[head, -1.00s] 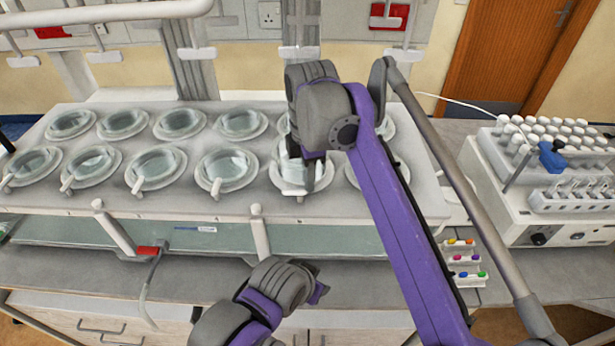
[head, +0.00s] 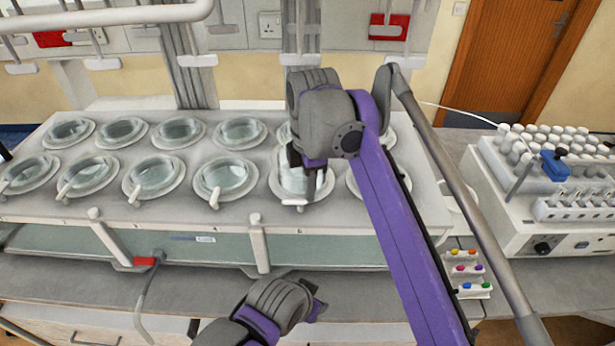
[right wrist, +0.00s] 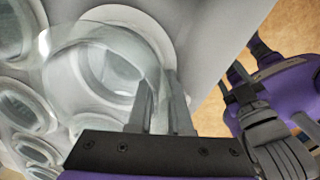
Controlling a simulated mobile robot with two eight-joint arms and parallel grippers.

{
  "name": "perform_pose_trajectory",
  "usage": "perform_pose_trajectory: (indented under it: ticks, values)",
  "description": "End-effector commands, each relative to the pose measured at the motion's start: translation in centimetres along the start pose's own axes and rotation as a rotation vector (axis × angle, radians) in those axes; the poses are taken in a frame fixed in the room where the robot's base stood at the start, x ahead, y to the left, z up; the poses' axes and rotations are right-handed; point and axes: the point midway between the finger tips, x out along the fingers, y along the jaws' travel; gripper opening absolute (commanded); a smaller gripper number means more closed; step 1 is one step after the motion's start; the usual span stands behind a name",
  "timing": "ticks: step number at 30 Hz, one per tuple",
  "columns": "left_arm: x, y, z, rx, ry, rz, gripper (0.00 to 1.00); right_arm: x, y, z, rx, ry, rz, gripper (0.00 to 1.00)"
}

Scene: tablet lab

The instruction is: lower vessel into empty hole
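The bath (head: 200,205) is a long grey unit with two rows of round holes, most holding clear glass vessels with white flanges. My right gripper (head: 309,182) is over the front row, second hole from the right. In the right wrist view its fingers (right wrist: 163,108) are close together at the edge of a clear vessel (right wrist: 95,65), which appears held over a white-ringed hole (right wrist: 150,25). The vessel (head: 296,183) also shows in the head view, partly behind the gripper. Whether it touches the hole is unclear. My left gripper (head: 318,310) is low in front of the bath, its fingers unclear.
A rack instrument with white caps (head: 560,170) stands at the right. Small holders with coloured pieces (head: 468,270) lie between it and the bath. Hangers (head: 302,58) hang above the back. Neighbouring vessels (head: 222,178) stand close by.

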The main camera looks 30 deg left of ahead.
Motion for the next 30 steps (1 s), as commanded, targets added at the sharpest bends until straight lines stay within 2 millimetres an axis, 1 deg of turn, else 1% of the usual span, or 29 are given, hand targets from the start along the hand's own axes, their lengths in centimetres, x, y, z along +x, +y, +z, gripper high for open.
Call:
perform_pose_trajectory:
  ticks: [1,2,5,8,15,18,21,24,30]
  values:
    - [0.6,0.0,0.6,0.000,-0.006,0.000,0.50,5.1,-0.6,-0.2,0.008,0.005,-0.056,0.52]
    - [0.5,0.0,0.6,0.000,-0.005,0.000,0.50,4.8,-0.6,-0.2,0.008,0.005,-0.055,0.52]
    - [0.3,0.0,0.3,0.000,-0.003,0.000,0.50,3.2,-0.6,-0.2,0.008,0.005,-0.049,0.52]
    - [-0.1,0.0,-0.1,0.000,0.001,0.000,0.50,0.8,-0.5,-0.3,0.007,0.004,-0.041,0.52]
    - [-1.6,0.0,-1.9,0.000,0.018,0.000,0.50,-5.8,-0.4,-0.3,0.003,-0.001,-0.017,0.52]
    - [-2.2,0.0,-2.8,0.000,0.028,0.000,0.50,-8.0,-0.3,-0.3,0.002,-0.002,-0.008,0.52]
    - [-2.7,0.0,-3.5,0.000,0.035,0.000,0.50,-9.6,-0.3,-0.3,0.001,-0.003,-0.001,0.52]
    - [-3.0,0.0,-3.9,0.000,0.040,0.000,0.50,-10.5,-0.3,-0.4,0.000,-0.003,0.002,0.52]
    - [-3.0,0.0,-4.1,0.000,0.041,0.000,0.50,-11.0,-0.3,-0.4,0.000,-0.002,0.004,0.52]
